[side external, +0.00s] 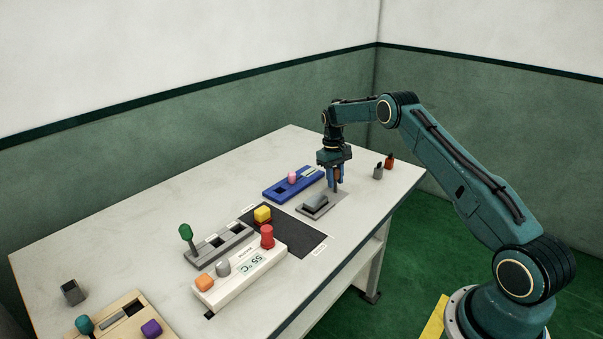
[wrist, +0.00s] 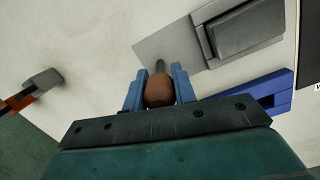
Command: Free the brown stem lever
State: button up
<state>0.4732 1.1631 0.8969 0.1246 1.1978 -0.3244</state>
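The brown knob of the stem lever (wrist: 160,90) sits between the two blue fingers of my gripper (wrist: 160,86) in the wrist view, filling the gap between them. Its dark stem shows past the knob toward a grey base plate (wrist: 165,48). In the side external view my gripper (side external: 335,177) points down over the far right end of that plate (side external: 333,208), and the knob is mostly hidden by the fingers. A raised grey block (side external: 315,202) sits on the plate beside the lever; it also shows in the wrist view (wrist: 247,27).
A blue panel with a pink knob (side external: 292,177) lies left of the plate. A black mat (side external: 299,240), a white 55 °C unit (side external: 215,294) and a grey green-lever panel (side external: 200,257) lie nearer the camera.

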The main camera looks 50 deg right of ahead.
jog(key=o, duration=0.4)
jog(key=shift+w+r, duration=0.15)
jog(key=shift+r, duration=1.1)
jog(key=shift+w+r, duration=0.2)
jog(key=shift+r, duration=1.1)
jog(key=shift+w+r, duration=0.15)
jog(key=shift+r, duration=1.1)
jog(key=shift+s+d, duration=0.15)
jog(key=shift+d, duration=0.05)
jog(key=c, duration=0.9)
jog(key=shift+s+d+r+m, duration=0.15)
jog(key=shift+d+r+m, duration=0.05)
jog(key=shift+d+m, duration=0.1)
grip_shut()
jog(key=s+d+r+m+t+y, duration=0.1)
jog(key=s+r+m+t, duration=0.4)
jog(key=s+m, duration=0.6)
jog(key=shift+d+r+m, duration=0.4)
jog(key=shift+d+r, duration=0.05)
